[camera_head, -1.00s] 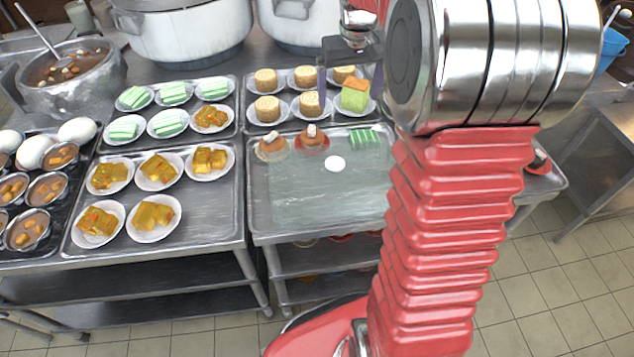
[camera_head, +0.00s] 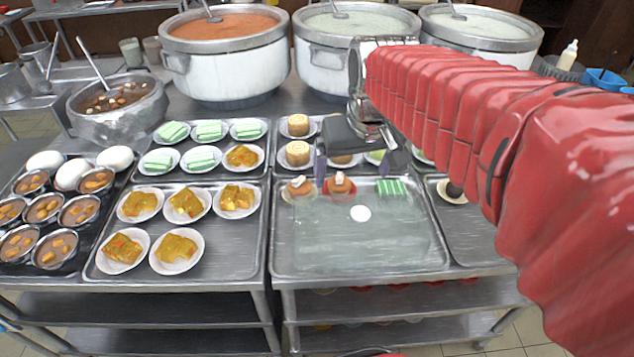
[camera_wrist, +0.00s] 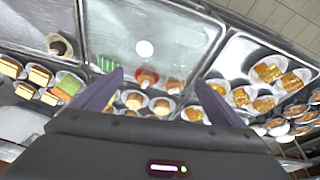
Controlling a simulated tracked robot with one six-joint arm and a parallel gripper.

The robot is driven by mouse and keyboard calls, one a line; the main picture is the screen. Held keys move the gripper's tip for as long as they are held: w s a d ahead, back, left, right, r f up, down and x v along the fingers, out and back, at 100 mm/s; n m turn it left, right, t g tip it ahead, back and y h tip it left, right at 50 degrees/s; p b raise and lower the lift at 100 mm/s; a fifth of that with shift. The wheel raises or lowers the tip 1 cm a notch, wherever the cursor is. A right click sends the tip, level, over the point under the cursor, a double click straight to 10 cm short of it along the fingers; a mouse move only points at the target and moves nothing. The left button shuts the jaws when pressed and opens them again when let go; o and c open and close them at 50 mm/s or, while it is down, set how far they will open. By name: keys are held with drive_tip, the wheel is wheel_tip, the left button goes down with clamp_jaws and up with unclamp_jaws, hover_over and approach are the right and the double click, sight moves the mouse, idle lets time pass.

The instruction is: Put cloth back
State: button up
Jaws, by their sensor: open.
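I cannot make out a cloth in either view. My gripper (camera_head: 358,170) is open, above the back edge of the right-middle metal tray (camera_head: 282,240). In the wrist view my gripper (camera_wrist: 159,80) has its two dark fingers spread, with nothing between them that I can see held. The tray holds a pale, wet-looking translucent patch (camera_head: 350,245) with an uneven outline, and a small white disc (camera_head: 360,213). The disc also shows in the wrist view (camera_wrist: 145,48), beyond the fingertips. My arm hides part of the right side.
Small cakes (camera_head: 339,184) and a green striped piece (camera_head: 391,188) stand at the tray's back edge. Plates of yellow food (camera_head: 185,202) fill the tray to the left. Large pots (camera_head: 357,50) stand behind. A blue container (camera_head: 605,80) is at the far right.

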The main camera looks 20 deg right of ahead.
drive_tip(key=s+a+f+t, duration=0.1)
drive_tip(key=s+a, duration=0.2)
drive_tip(key=s, duration=0.3)
drive_tip(key=s+a+f+n+t, duration=0.1)
drive_tip(key=s+a+f, duration=0.1)
drive_tip(key=s, duration=0.3)
drive_tip(key=shift+s+a+y, duration=0.3)
drive_tip(key=shift+s+a, duration=0.1)
drive_tip(key=shift+a, duration=0.4)
